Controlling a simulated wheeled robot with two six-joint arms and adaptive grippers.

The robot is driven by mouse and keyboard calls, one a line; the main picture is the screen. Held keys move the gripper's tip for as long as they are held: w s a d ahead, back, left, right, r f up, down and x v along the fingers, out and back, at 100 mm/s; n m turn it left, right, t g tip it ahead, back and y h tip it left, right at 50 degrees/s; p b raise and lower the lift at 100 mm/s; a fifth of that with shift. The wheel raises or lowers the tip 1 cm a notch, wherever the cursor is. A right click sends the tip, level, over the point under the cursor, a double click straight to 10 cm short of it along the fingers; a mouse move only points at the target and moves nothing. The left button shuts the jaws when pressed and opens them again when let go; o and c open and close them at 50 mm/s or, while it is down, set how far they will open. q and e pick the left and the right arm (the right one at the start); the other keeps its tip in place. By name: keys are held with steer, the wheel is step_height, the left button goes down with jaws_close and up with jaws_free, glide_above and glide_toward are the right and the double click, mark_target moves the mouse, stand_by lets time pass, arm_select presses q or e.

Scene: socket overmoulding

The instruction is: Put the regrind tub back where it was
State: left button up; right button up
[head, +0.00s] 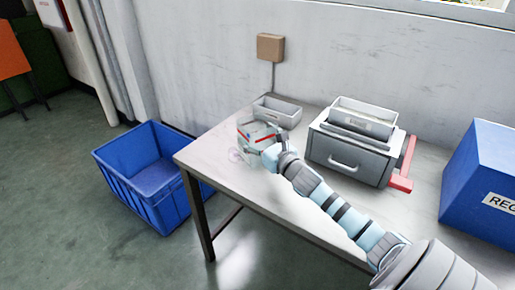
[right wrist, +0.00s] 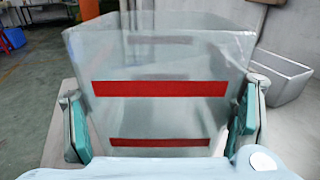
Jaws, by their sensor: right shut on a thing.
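The regrind tub (head: 250,129) is a clear, open-topped box with red stripes, over the left part of the table. My right gripper (head: 266,147) is shut on it from the near right side. In the right wrist view the tub (right wrist: 160,60) fills the middle, upright, with two red bands facing me. The right gripper's teal finger pads (right wrist: 160,120) press on its left and right sides. I cannot tell whether its base touches the table; its underside is hidden. My left gripper is not in view.
On the table (head: 215,150), a grey open bin (head: 277,112) stands just behind the tub, and it shows in the right wrist view (right wrist: 278,78). A grey machine with a red handle (head: 350,152) and a blue box (head: 482,180) stand rightward. A blue crate (head: 150,175) is on the floor.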

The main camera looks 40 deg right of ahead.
step_height(320, 180, down, 2)
steer(key=shift+f, duration=0.1)
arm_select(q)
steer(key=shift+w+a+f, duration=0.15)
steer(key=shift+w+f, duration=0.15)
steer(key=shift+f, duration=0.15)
arm_select(e)
steer(key=o, duration=1.7)
steer(key=shift+r, duration=0.25)
steer(key=s, duration=0.2)
steer(key=s+b, duration=0.1)
steer(key=s, duration=0.3)
steer(key=shift+s+a+f, duration=0.2)
steer(key=shift+s+a, duration=0.05)
steer(key=shift+a, duration=0.05)
steer(key=s, duration=0.3)
steer(key=s+p, duration=0.1)
steer(key=shift+s+a+r, duration=0.25)
steer(key=shift+s, duration=0.5)
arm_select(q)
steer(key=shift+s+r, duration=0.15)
